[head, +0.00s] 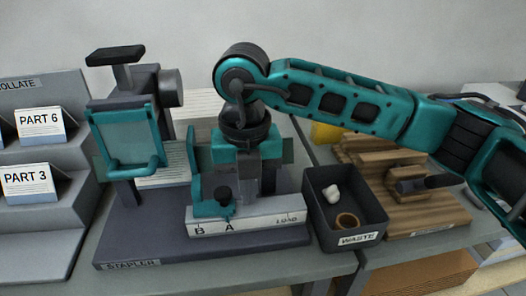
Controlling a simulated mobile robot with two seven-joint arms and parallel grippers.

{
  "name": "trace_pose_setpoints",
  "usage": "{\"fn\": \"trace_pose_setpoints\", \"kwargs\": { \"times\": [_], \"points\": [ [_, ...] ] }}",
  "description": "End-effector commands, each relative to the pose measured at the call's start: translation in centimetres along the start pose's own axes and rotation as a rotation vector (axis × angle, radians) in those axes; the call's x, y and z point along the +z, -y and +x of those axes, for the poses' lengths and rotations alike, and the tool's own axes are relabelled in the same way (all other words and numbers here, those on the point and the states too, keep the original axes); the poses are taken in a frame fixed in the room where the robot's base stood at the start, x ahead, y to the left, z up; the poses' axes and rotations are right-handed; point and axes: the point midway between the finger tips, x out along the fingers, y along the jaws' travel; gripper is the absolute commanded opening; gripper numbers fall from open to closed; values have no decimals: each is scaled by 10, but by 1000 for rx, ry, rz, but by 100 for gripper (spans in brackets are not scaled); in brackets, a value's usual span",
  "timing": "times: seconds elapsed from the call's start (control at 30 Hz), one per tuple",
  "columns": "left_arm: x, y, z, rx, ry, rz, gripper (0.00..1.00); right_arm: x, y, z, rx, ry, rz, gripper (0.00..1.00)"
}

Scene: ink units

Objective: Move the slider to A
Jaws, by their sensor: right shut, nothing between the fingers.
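The slider is a teal carriage (205,209) with a black knob (222,194) on a pale rail (262,222) at the front of the stapler unit. The rail is marked B, A and LOAD from left to right. The knob stands almost above the letter A, slightly to its left, and the carriage reaches left over B. My right gripper (256,190) points down just right of the knob, shut and empty. Whether it touches the knob or carriage I cannot tell. It hides part of the unit behind. My left gripper is out of view.
A dark waste bin (375,215) with a white crumpled piece and a brown ring stands right of the rail. A wooden stand (420,210) is beyond it. Stepped grey shelves (65,215) with PART 6 and PART 3 cards stand left. The stapler's upright (127,135) rises behind left.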

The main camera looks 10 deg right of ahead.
Motion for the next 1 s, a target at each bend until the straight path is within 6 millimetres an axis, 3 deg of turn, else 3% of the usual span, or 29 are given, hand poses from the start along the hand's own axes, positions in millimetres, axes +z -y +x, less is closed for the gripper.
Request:
{"fn": "trace_pose_setpoints", "kwargs": {
  "times": [0.17, 0.6, 1.0],
  "points": [
    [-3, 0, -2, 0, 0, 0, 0, 0, 3, -7, 0, 1, 0, 0],
    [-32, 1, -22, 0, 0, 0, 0, 0, 3, -69, 0, 2, 1, 0],
    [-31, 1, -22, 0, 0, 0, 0, 0, 3, -70, 0, 0, 1, 0]
  ]
}}
